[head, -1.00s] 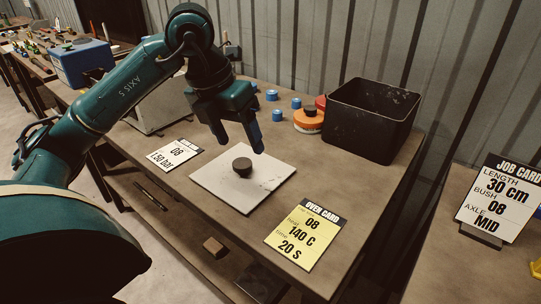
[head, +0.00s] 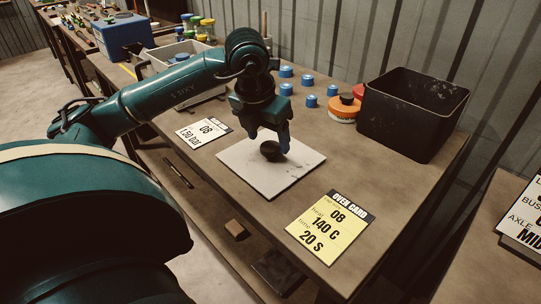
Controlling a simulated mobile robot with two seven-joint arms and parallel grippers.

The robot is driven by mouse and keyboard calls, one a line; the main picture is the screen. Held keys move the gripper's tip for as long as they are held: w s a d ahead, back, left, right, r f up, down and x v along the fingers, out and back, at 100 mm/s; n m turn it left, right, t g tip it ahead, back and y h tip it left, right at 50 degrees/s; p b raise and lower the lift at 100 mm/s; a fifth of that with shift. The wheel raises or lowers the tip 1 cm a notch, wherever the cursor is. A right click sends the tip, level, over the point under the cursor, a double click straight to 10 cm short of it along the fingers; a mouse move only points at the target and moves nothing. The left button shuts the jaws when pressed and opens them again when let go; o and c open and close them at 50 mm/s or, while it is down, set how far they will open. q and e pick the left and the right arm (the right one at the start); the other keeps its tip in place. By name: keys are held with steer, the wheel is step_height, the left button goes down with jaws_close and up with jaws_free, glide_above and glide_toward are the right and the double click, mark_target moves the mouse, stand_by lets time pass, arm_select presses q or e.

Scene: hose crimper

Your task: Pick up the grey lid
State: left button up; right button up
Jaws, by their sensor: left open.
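A small dark grey round lid (head: 270,152) is at the white square plate (head: 252,178) on the workbench. It is the only lid-like piece on that plate. My left gripper (head: 269,143) is open and reaches down over it, with one finger on each side. I cannot tell whether the fingers touch the lid. My right gripper is not in view.
A black open bin (head: 415,118) stands at the back right. A yellow oven card (head: 328,228) and a white card (head: 203,131) lie on the bench.

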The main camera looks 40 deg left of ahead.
arm_select(q)
steer(key=shift+x, duration=1.35)
steer(key=shift+c, duration=0.5)
steer(key=c, duration=1.1)
steer(key=shift+r, duration=0.1)
